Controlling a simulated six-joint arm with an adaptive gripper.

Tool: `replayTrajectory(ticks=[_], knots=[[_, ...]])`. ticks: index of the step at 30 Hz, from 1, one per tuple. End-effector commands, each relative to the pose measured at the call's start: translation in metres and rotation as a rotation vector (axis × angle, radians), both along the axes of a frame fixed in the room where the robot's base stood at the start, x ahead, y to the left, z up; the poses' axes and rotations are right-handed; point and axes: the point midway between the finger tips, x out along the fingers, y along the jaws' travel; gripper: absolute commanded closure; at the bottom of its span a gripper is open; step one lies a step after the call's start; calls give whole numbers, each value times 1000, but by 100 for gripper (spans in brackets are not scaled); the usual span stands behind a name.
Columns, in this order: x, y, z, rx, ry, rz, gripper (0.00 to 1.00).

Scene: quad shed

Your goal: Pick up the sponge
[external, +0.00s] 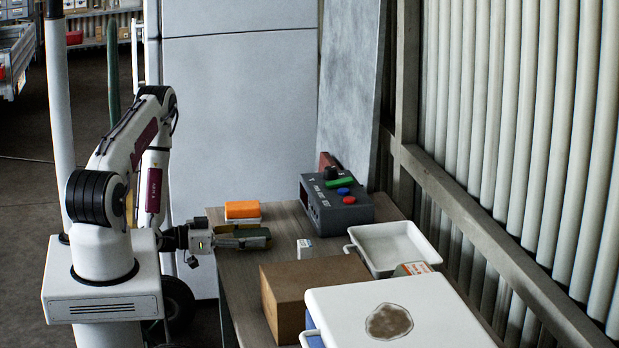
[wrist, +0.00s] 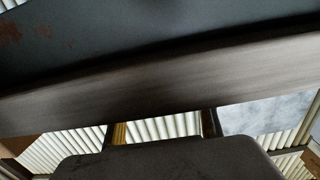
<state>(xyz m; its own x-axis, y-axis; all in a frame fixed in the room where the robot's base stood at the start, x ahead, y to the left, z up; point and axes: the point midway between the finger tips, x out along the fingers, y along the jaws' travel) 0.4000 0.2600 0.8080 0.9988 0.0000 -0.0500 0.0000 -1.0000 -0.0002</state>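The likely sponge is an orange block (external: 242,209) with a pale lower layer, lying at the far left corner of the wooden table (external: 285,225). I cannot tell whether the pale layer is part of it. My gripper (external: 268,238) is level, reaching in over the table's left edge, nearer the camera than the orange block and apart from it. In the wrist view the two fingers of my gripper (wrist: 165,127) stand apart with nothing between them, only the ribbed wall beyond. The orange block does not show in the wrist view.
A brown box (external: 290,290) and a white lidded container (external: 430,320) with a brown stain stand at the near side. A dark device (external: 325,210) with coloured items on top is at the back. A white tray (external: 390,248) and a small white box (external: 305,248) are at right.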

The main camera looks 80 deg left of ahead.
Motion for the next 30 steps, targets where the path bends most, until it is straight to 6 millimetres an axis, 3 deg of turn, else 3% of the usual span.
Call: replayTrajectory(ticks=[17,30], knots=[[0,0,2,0,0,0,63],[0,0,31,2,-1,0,63]])
